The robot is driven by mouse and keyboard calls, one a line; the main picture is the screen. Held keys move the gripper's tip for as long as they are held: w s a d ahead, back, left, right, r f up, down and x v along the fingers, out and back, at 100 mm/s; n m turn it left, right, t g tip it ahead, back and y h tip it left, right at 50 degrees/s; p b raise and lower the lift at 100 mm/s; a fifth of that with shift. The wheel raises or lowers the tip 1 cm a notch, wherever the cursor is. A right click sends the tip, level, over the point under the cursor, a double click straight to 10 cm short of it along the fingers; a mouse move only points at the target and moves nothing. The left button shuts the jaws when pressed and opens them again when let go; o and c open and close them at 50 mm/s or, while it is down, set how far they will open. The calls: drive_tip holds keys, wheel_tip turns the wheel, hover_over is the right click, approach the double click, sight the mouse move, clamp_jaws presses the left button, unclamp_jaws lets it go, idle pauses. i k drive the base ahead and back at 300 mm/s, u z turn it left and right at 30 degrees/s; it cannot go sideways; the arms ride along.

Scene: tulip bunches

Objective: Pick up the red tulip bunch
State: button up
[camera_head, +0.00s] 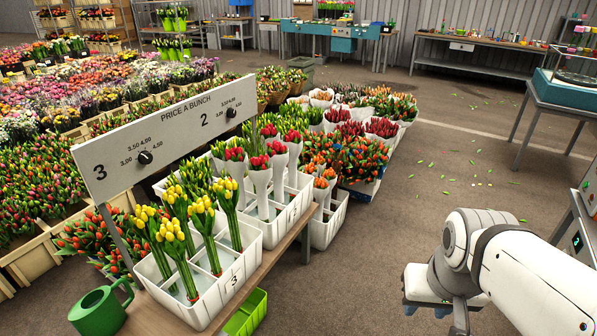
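Several red tulip bunches in white paper wraps, one of them the red tulip bunch (259,172), stand upright in the white divided crate marked 2 (293,212), at the middle left. Some have pinker heads, and I cannot tell which single bunch is meant. My gripper (425,309) is at the lower right, over the floor, well apart from the crates and to their right. My white arm hides much of it, and its fingers are too unclear to tell open from shut. I see no flowers at it.
Yellow tulip bunches (203,214) stand in the crate marked 3 (238,277), nearer me. The price sign (170,133) rises behind both crates on a wooden bench (262,266). A green watering can (98,311) stands at lower left.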

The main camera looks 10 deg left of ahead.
sight(259, 169)
drive_tip(key=u, duration=0.15)
drive_tip(key=i, duration=0.9)
drive_tip(key=z, duration=0.05)
